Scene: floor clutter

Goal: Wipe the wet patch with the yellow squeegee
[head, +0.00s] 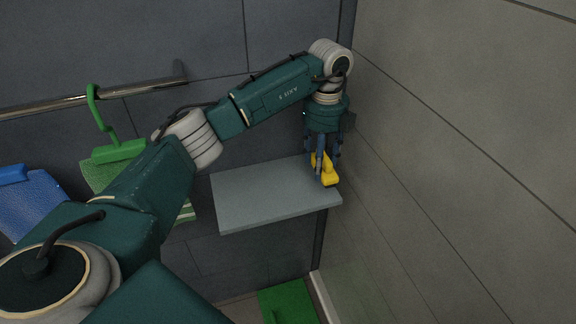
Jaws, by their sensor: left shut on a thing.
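The yellow squeegee (329,176) is at the right end of a grey shelf (262,196), close to the right-hand wall. My left gripper (322,164) points down and is shut on the squeegee. The fingers cover part of it, and I cannot tell whether it touches the shelf. I cannot make out a wet patch in this view. My right gripper is not in view.
A metal rail (100,97) runs along the back wall. A green hook (97,108) with a green cloth (100,172) and a blue cloth (32,203) are at left. A green object (288,302) lies below the shelf. The shelf's left part is clear.

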